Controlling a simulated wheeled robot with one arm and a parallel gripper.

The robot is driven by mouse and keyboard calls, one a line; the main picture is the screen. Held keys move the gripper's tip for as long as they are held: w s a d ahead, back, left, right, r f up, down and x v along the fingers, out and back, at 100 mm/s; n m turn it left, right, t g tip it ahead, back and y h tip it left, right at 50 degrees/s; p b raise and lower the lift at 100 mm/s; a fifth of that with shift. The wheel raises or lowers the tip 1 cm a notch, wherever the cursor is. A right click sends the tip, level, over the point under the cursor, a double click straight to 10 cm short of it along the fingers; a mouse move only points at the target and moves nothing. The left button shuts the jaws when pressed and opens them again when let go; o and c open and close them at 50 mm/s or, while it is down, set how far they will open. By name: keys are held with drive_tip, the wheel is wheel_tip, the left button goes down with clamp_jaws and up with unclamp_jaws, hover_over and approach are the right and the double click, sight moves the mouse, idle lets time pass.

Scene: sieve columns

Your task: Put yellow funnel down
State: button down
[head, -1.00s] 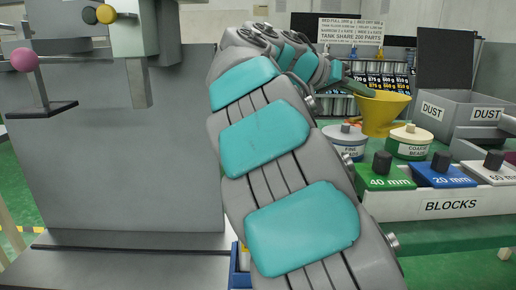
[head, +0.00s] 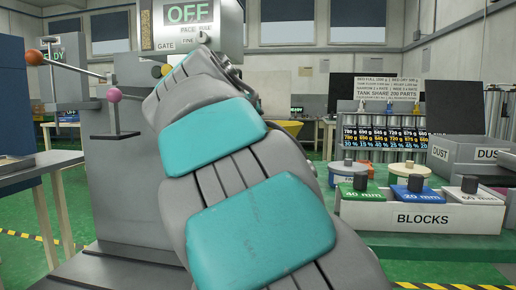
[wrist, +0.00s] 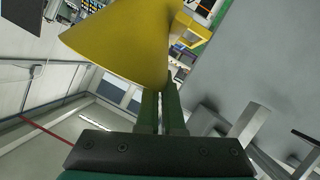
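The yellow funnel (wrist: 125,42) fills the upper middle of the wrist view, right at the tips of my gripper (wrist: 163,92). The two green fingers are close together and the funnel's wall sits at their tips, so my gripper is shut on it. My arm hides the gripper in that view.
A bench at the right carries the blocks tray (head: 420,218), lidded tins (head: 404,171), a dust box (head: 470,155) and a rack of labelled cans (head: 385,140). A tall grey machine (head: 125,190) stands at left, with colored knobs. Green floor shows at the far left.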

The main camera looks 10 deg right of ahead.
drive_tip(key=w, duration=0.4)
drive_tip(key=w+f+p, duration=0.1)
drive_tip(key=w, duration=0.8)
drive_tip(key=shift+w+d+f+p, duration=0.15)
drive_tip(key=shift+w+d+p, duration=0.1)
drive_tip(key=shift+d+p, duration=0.15)
drive_tip(key=shift+f+b, duration=0.65)
drive_tip(key=shift+f, duration=1.1)
drive_tip(key=shift+f+b, duration=0.4)
drive_tip(key=shift+f, duration=0.05)
drive_tip(key=shift+f, duration=0.2)
drive_tip(key=c, duration=1)
unclamp_jaws()
drive_tip(key=shift+r, duration=0.1)
